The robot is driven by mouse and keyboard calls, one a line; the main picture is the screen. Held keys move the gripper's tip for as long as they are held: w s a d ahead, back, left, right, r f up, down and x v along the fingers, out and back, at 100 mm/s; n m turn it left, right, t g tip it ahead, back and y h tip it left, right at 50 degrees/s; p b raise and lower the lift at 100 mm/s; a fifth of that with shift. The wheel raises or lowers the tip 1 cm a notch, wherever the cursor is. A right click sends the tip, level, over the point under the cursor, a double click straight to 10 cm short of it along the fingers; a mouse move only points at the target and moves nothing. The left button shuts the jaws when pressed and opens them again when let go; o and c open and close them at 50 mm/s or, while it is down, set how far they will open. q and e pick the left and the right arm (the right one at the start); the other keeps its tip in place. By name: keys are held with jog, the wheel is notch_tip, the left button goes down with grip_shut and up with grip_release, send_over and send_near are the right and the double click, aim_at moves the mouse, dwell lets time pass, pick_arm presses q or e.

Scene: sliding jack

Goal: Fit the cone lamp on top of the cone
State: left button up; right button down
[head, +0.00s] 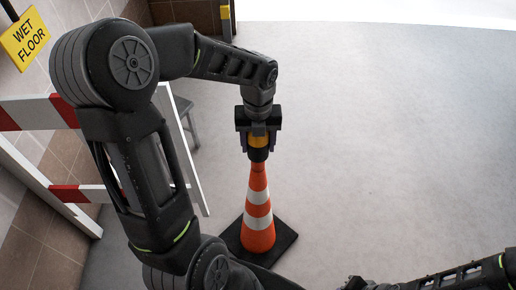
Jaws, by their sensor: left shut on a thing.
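The orange and white striped cone (258,225) stands upright on a black square base on the floor. The cone lamp (259,140) has a yellow upper part and a dark lower part. My left gripper (258,135) points down over the cone and is shut on the lamp. The lamp's dark lower part is at the tip of the cone and looks in line with it. I cannot tell if it is fully seated. The gripper hides part of the lamp's top. My right arm shows at the bottom right, but its gripper is not in view.
A red and white barrier (35,113) stands at the left, by a tiled wall. A yellow wet floor sign (25,38) is at the top left. The floor right of the cone is clear.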

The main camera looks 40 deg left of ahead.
aim_at(258, 151)
pick_arm(q)
jog(key=shift+f, duration=1.2)
jog(key=shift+f, duration=0.1)
jog(key=shift+f+b, duration=0.3)
jog(key=shift+f, duration=0.1)
jog(key=o, duration=1.5)
jog(key=shift+c, duration=0.2)
jog(key=shift+r, duration=0.1)
notch_tip(258, 151, up, 13)
jog(key=shift+f+p, duration=0.1)
jog(key=shift+p, duration=0.95)
